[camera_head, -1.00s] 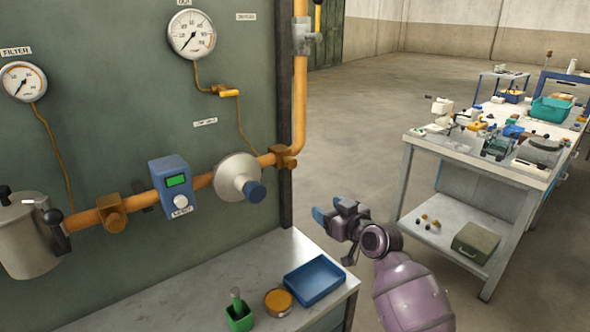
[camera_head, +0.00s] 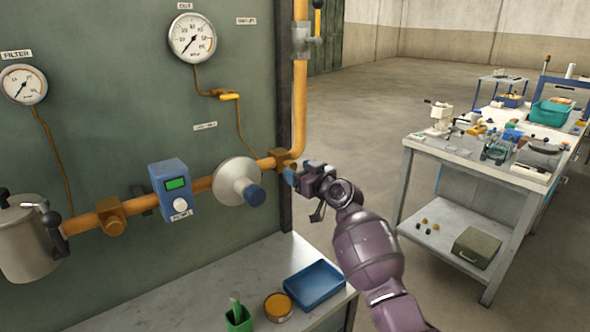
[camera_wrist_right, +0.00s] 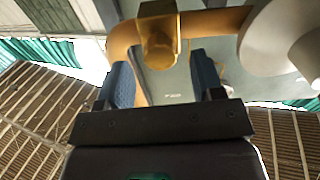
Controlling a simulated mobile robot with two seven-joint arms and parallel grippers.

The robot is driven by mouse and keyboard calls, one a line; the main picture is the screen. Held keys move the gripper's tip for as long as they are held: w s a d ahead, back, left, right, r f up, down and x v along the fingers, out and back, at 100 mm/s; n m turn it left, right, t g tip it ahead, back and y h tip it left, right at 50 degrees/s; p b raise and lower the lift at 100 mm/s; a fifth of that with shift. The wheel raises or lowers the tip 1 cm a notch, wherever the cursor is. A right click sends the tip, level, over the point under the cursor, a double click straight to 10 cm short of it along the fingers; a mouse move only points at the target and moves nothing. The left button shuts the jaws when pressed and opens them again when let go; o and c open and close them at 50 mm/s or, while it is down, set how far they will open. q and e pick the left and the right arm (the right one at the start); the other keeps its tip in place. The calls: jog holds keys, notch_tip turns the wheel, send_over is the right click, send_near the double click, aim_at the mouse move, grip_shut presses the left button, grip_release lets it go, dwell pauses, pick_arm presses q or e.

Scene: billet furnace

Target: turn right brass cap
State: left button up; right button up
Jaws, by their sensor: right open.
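The right brass cap (camera_head: 284,160) sits on the orange pipe at the panel's right edge, right of the silver disc-shaped regulator. In the wrist view the brass cap (camera_wrist_right: 158,48) is just beyond and between the two blue finger pads. My right gripper (camera_head: 296,176) is open and empty, just right of and in front of the cap. In the wrist view the right gripper (camera_wrist_right: 163,80) shows a clear gap between its fingers. Whether a pad touches the cap I cannot tell. My left gripper is not in view.
The silver regulator (camera_head: 238,181) with its blue knob is close left of the cap. Another brass cap (camera_head: 111,216) is farther left along the pipe. A bench below holds a blue tray (camera_head: 315,284), a round tin (camera_head: 278,306) and a green cup. A white worktable (camera_head: 470,150) stands right.

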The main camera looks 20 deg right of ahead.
jog(key=shift+x, duration=0.95)
jog(key=c, duration=0.9)
